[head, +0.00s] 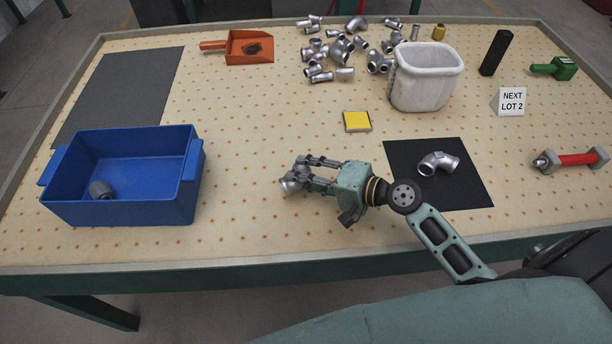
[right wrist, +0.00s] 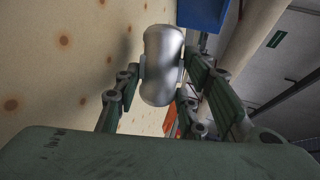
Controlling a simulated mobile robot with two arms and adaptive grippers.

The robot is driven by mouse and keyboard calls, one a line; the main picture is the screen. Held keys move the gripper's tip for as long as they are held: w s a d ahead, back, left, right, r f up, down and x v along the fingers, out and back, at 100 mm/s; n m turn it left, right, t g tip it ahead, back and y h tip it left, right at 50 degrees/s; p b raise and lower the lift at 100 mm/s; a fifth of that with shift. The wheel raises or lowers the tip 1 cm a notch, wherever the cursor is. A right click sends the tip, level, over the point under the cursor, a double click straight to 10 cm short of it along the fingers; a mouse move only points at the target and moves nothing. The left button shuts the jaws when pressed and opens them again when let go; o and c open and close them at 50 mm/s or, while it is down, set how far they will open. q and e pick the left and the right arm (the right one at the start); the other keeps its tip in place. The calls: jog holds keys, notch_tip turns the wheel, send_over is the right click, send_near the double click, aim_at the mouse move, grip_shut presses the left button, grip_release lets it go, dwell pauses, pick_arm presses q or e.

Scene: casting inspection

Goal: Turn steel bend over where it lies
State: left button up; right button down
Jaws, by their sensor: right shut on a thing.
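My right gripper (head: 300,173) reaches left over the middle front of the table and is shut on a shiny steel bend (head: 290,186). In the right wrist view the steel bend (right wrist: 162,60) sits between the two fingers of the gripper (right wrist: 162,78), its smooth rounded side toward the camera. It is low over the perforated tabletop; I cannot tell whether it touches it. Another steel bend (head: 437,163) lies on the black mat (head: 465,190) to the right, behind my wrist. My left gripper is not in view.
A blue bin (head: 130,205) with a grey fitting (head: 101,190) stands at left. Behind are a yellow block (head: 357,121), a white tub (head: 422,90), several loose fittings (head: 340,48) and an orange scoop (head: 250,47). The tabletop between bin and gripper is clear.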

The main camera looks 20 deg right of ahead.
jog(key=shift+f+b, duration=0.65)
jog(key=shift+f, duration=0.05)
jog(key=c, duration=1.1)
grip_release()
jog(key=shift+o, duration=0.3)
jog(key=shift+s+f, duration=0.1)
jog(key=v, duration=1.2)
jog(key=shift+r, duration=0.2)
